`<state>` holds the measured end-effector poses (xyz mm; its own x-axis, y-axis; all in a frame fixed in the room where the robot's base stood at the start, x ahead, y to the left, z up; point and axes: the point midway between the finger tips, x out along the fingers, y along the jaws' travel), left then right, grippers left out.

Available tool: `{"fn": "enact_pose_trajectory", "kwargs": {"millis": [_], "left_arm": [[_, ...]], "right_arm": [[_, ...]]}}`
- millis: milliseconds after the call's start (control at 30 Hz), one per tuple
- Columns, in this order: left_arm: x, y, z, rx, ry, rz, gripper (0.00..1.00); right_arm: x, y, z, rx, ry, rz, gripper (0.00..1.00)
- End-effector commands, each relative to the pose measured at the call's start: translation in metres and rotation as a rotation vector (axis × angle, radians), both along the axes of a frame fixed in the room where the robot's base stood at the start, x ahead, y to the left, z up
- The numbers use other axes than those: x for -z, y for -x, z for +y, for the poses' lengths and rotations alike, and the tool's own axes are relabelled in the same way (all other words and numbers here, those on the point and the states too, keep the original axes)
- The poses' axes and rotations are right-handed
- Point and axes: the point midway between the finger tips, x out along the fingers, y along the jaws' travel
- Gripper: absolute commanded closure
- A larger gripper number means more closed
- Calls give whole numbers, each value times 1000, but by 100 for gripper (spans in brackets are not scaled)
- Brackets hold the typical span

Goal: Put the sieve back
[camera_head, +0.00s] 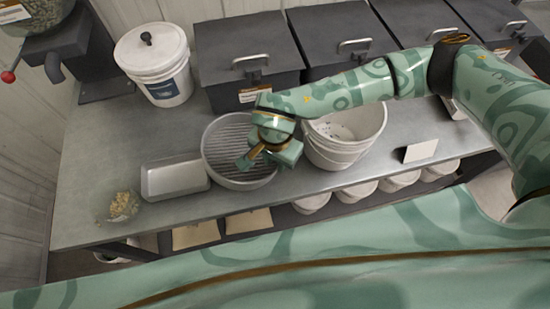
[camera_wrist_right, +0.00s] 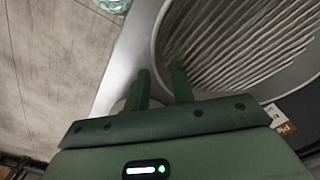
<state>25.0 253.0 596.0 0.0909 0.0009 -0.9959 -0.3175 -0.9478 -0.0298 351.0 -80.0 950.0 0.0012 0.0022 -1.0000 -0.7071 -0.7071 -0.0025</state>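The sieve (camera_head: 212,165) is a round grey metal pan with a slatted bottom, on the bench between a shallow metal tray and a white bucket. Its slats and rim (camera_wrist_right: 235,45) fill the upper right of the right wrist view. My right gripper (camera_head: 243,163) is over the sieve's front part in the head view. In the wrist view its two fingers (camera_wrist_right: 161,86) are apart, with the near rim of the sieve between or just beyond them. I cannot tell whether they touch the rim. My left gripper is not in view.
The shallow rectangular tray (camera_head: 174,178) is left of the sieve, and a small seed pile (camera_head: 123,206) lies farther left. The white bucket (camera_head: 345,140) stands close on the right. A lidded white pail (camera_head: 155,65) and dark lidded bins (camera_head: 247,50) line the back.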

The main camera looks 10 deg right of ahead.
Motion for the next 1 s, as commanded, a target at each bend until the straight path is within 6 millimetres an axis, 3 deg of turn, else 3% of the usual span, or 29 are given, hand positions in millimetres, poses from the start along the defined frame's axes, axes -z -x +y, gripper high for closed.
{"fn": "enact_pose_trajectory", "kwargs": {"millis": [233, 500, 700, 1000], "left_arm": [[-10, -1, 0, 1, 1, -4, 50], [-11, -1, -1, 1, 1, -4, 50], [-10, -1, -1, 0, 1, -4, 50], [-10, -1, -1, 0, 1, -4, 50]], "right_arm": [[-24, -1, 0, 0, -1, -4, 76], [-88, -1, 0, -2, -1, -5, 76], [-122, 0, 0, 0, 0, -1, 76], [-132, 0, 0, 0, -1, 1, 76]]}}
